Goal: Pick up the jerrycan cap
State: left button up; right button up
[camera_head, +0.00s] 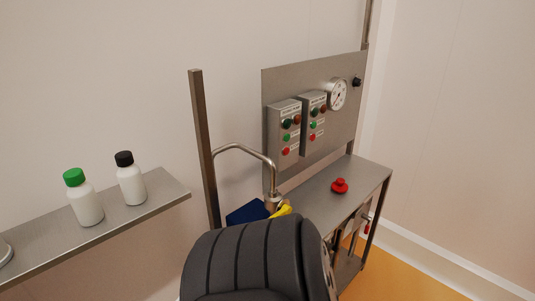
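A red cap (340,186) with a knob-like top, which looks like the jerrycan cap, sits on the steel table (358,176), right of the tap. No gripper is near it. A dark ribbed arm link of mine fills the bottom middle and hides the table's near part. Neither of my grippers shows. A dark blue object (246,213), partly hidden behind my arm, is left of the tap; I cannot tell whether it is the jerrycan.
A curved steel pipe (262,156) with a yellow part (284,210) rises beside a steel post (203,140). A panel (345,115) with buttons and a gauge stands behind the table. White bottles with green (87,207) and black (131,189) caps stand on a left shelf (165,190).

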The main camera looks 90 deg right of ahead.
aim_at(339, 186)
jog(key=z, duration=2)
